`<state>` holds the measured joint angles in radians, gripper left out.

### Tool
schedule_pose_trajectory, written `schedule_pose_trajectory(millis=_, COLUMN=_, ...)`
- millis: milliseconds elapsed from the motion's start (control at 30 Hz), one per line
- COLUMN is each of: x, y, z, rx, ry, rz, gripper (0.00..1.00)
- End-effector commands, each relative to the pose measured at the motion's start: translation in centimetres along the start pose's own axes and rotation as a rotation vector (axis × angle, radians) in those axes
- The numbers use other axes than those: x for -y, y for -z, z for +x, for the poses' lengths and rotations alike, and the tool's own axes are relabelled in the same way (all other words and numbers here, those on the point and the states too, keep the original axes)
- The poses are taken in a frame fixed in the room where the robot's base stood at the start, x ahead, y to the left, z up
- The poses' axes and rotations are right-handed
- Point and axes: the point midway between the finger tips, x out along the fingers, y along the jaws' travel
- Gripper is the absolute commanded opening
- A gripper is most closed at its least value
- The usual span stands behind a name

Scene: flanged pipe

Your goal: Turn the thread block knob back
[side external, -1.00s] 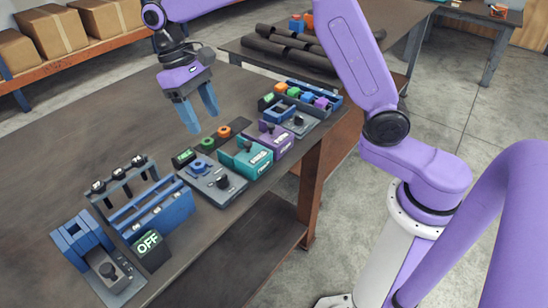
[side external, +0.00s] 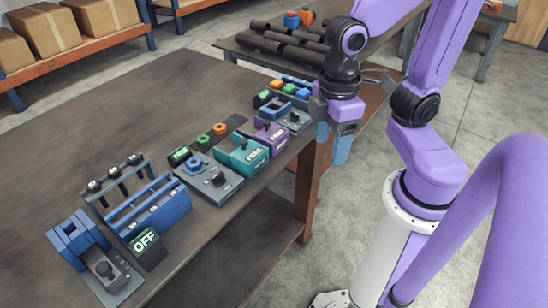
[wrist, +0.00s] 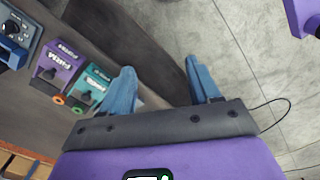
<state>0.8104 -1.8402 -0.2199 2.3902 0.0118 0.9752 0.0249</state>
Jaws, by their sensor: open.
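A grey plate (side external: 208,180) with a blue ring (side external: 196,164) and a black knob (side external: 218,178) lies mid-row on the bench; no label on it marks it as the thread block. Teal (side external: 243,154) and purple (side external: 268,135) blocks, each with a black knob, stand beside it. In the wrist view the purple block (wrist: 55,68), teal block (wrist: 92,85) and a black knob (wrist: 12,27) show at the left. My gripper (side external: 332,143) is open and empty, fingers pointing down, by the bench's right edge.
A blue rack (side external: 155,208), an OFF sign (side external: 146,240) and a blue-grey fixture with a knob (side external: 106,268) stand at the near end. Another fixture (side external: 290,120) is at the far end. Dark pipes (side external: 275,45) lie on a table behind. The bench's left part is clear.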

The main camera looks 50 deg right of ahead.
Motion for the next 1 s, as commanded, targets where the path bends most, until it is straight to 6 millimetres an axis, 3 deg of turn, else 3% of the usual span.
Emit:
schedule_pose_trajectory(millis=100, x=0.8, y=-2.1, z=0.6, rx=-0.022, ry=-0.005, rz=-0.061, gripper=0.62)
schedule_pose_trajectory(millis=200, x=1.2, y=-3.0, z=1.0, rx=-0.031, ry=-0.007, rz=-0.089, gripper=0.62)
schedule_pose_trajectory(millis=367, x=0.9, y=-2.4, z=0.9, rx=-0.034, ry=-0.007, rz=-0.067, gripper=0.62)
schedule_pose_trajectory(millis=567, x=-1.2, y=2.1, z=-0.1, rx=-0.03, ry=-0.008, rz=0.101, gripper=0.62)
schedule_pose_trajectory(millis=1000, x=-7.9, y=12.8, z=-1.6, rx=-0.018, ry=-0.007, rz=0.554, gripper=0.62)
